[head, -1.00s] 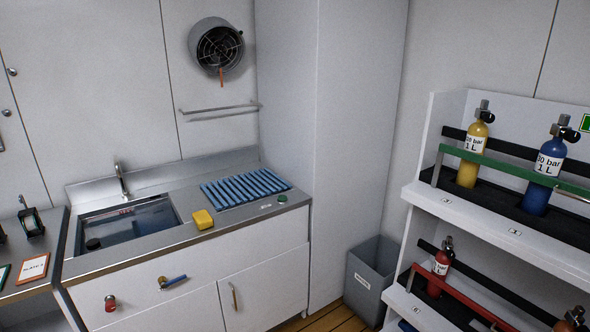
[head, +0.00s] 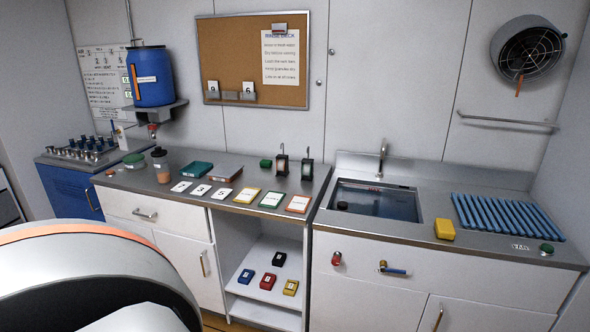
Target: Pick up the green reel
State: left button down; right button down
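I cannot tell for sure which thing is the green reel. Two small dark stands with upright reel-like parts, a left one (head: 281,164) and a right one (head: 307,169), are at the back right of the steel counter (head: 150,185). The right one seems to have some green on it. A small green block (head: 266,163) sits left of them. A flat round green piece (head: 134,159) lies at the counter's left end. A small green round piece (head: 546,249) lies right of the sink. Neither gripper is in view.
A white and orange arm link of mine fills the lower left. Coloured cards (head: 271,200) lie along the counter's front, with a brown-filled bottle (head: 161,165) behind. The sink (head: 376,202), yellow sponge (head: 444,229) and blue slatted rack (head: 507,216) are to the right.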

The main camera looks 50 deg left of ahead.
aim_at(307, 168)
jog(key=u, duration=1.45)
jog(key=i+u, duration=0.25)
jog(key=i, duration=0.25)
